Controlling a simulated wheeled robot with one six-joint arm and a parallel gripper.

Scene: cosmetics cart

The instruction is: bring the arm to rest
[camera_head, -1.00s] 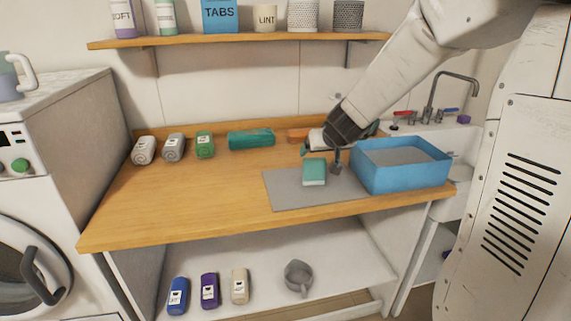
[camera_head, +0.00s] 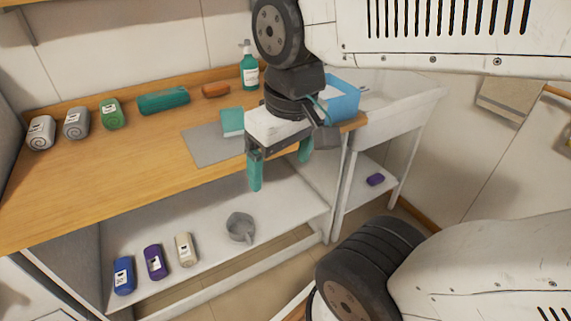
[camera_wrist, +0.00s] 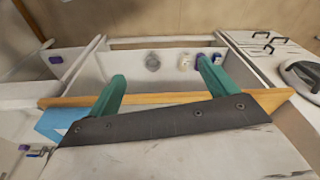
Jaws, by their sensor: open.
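My gripper (camera_head: 280,172) has two teal fingers spread apart with nothing between them. It hangs in front of the wooden counter's front edge, above the lower shelf. In the wrist view the open fingers (camera_wrist: 160,92) point over the counter edge toward the shelf. My arm comes in from the upper right and folds down to the gripper. A teal sponge-like block (camera_head: 232,122) stands on a grey mat (camera_head: 205,146) behind the gripper. A blue bin (camera_head: 342,97) stands to the right, partly hidden by my wrist.
Several rolled towels (camera_head: 76,123) and a teal-green roll (camera_head: 163,101) line the counter's back, with a pump bottle (camera_head: 249,72). Several bottles (camera_head: 154,262) and a grey jug (camera_head: 240,228) are on the lower shelf (camera_head: 215,262). A sink stands right. The counter's left front is clear.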

